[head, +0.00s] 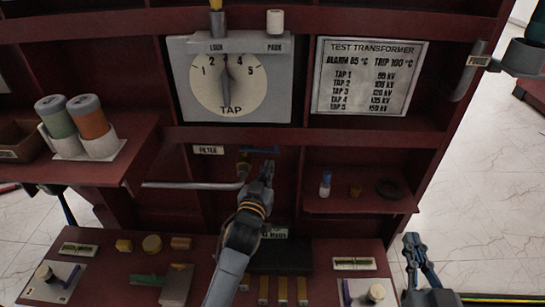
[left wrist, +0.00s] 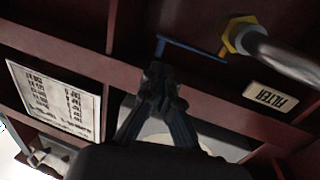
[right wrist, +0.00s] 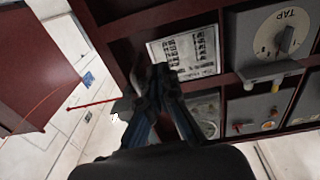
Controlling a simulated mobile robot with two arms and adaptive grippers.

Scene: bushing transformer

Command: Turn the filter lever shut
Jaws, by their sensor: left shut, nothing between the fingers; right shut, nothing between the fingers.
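The blue filter lever (head: 260,149) sticks out to the right from a brass valve (head: 243,164) under the FILTER label (head: 208,150). It lies roughly level in the head view. The left wrist view shows the lever (left wrist: 192,48), with a bent tip at its free end, and the brass nut (left wrist: 236,35). My left gripper (head: 267,168) is shut and empty. Its fingertips are close to the lever's free end; I cannot tell whether they touch. The gripper hides part of the panel behind. My right gripper (head: 413,243) is shut and empty, low at the right, away from the panel.
A grey pipe (head: 192,185) runs left from the valve. A shelf (head: 345,204) at right holds a small bottle, a brass piece and a dark ring. The TAP dial (head: 229,84) is above. A lower bench (head: 120,285) carries several parts. Open floor lies at right.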

